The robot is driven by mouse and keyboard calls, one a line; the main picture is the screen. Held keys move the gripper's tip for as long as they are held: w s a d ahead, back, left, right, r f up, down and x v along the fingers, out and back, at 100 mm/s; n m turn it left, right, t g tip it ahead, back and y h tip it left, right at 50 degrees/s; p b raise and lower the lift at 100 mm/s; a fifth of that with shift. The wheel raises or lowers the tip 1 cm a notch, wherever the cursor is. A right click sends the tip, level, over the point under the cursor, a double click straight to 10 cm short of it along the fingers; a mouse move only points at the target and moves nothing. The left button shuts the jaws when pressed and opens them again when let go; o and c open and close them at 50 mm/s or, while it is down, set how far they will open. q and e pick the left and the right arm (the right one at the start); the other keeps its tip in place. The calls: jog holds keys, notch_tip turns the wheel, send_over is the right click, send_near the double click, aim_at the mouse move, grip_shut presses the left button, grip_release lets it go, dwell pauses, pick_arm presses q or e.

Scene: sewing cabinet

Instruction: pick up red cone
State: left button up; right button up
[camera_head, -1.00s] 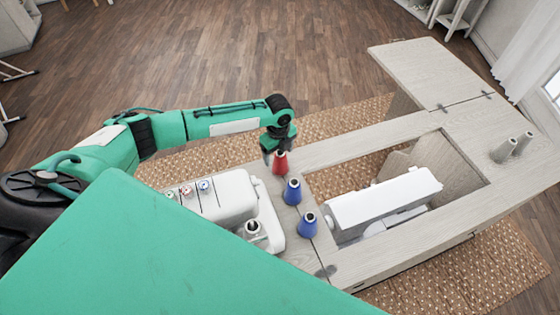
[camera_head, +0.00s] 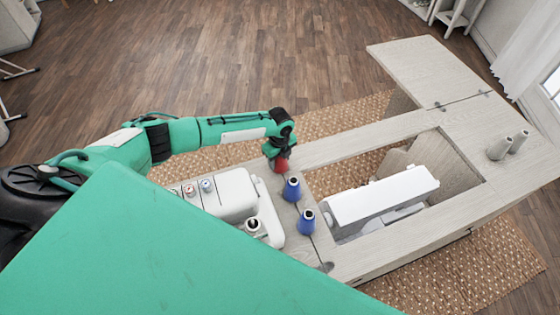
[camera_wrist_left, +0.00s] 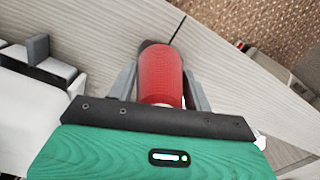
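The red cone (camera_head: 281,164) stands on the wooden cabinet top, at the far end of a row with two blue cones. My left gripper (camera_head: 277,157) is over it and partly hides it in the head view. In the left wrist view the red cone (camera_wrist_left: 160,75) lies between the two grey fingers of my left gripper (camera_wrist_left: 160,85), one on each side. The fingers are apart around the cone; whether they touch it is hard to see. My right gripper is not in view.
Two blue cones (camera_head: 292,190) (camera_head: 306,222) stand close by. A white serger (camera_head: 233,192) is left of them, a white sewing machine (camera_head: 380,200) sits in the cabinet opening to the right. Two grey cones (camera_head: 499,149) (camera_head: 518,142) stand at far right. The folded-out leaf (camera_head: 430,72) is bare.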

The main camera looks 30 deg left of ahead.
pick_arm(q)
jog(key=shift+c, duration=1.4)
jog(key=shift+r, duration=0.1)
